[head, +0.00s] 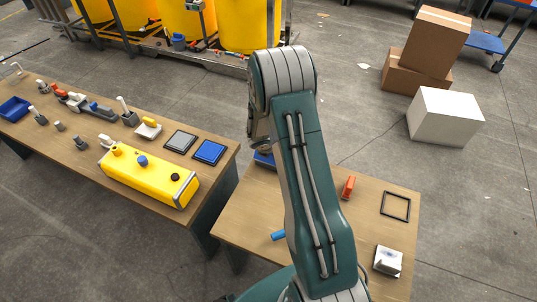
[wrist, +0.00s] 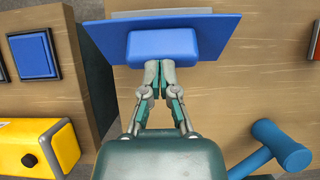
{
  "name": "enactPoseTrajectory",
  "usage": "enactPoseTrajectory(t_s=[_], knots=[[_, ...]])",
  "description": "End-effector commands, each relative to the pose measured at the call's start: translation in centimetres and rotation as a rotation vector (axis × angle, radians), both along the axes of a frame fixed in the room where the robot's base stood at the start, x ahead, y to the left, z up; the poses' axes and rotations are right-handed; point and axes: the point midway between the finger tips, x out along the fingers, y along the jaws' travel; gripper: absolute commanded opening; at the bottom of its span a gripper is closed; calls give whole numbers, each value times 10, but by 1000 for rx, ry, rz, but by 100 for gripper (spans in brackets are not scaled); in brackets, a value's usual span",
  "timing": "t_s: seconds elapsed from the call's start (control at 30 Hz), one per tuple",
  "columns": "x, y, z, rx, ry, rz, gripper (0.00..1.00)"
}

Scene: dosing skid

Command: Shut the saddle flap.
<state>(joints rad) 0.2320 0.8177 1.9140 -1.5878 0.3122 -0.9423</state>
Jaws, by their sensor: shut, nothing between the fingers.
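A blue plate (wrist: 218,36) with a thick raised blue pad (wrist: 162,45) is at the top middle of the wrist view, over the wooden table. It looks like the saddle flap. A pale grey strip (wrist: 150,14) shows along its far edge. My gripper (wrist: 160,66) is shut and empty, its fingertips at the near edge of the pad; I cannot tell whether they touch it. In the head view only a small part of the blue thing (head: 263,160) shows beside my arm, which hides my gripper there. How far the flap stands open is unclear.
On the same table are a blue hammer-shaped part (wrist: 278,146), a red part (head: 348,187), a black square frame (head: 396,206) and a white block (head: 388,261). Across a gap at left, another table holds a yellow tank (head: 145,180) and a blue square panel (head: 208,151).

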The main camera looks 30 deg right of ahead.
Motion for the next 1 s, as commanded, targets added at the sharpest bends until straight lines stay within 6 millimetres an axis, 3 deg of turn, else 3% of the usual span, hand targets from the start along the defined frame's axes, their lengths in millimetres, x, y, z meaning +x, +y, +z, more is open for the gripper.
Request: enactPoseTrajectory(t_s=[0.53, 1.0], knots=[[24, -41, -12, -1, 1, -1, 0], [23, -42, -13, 0, 0, 1, 0]])
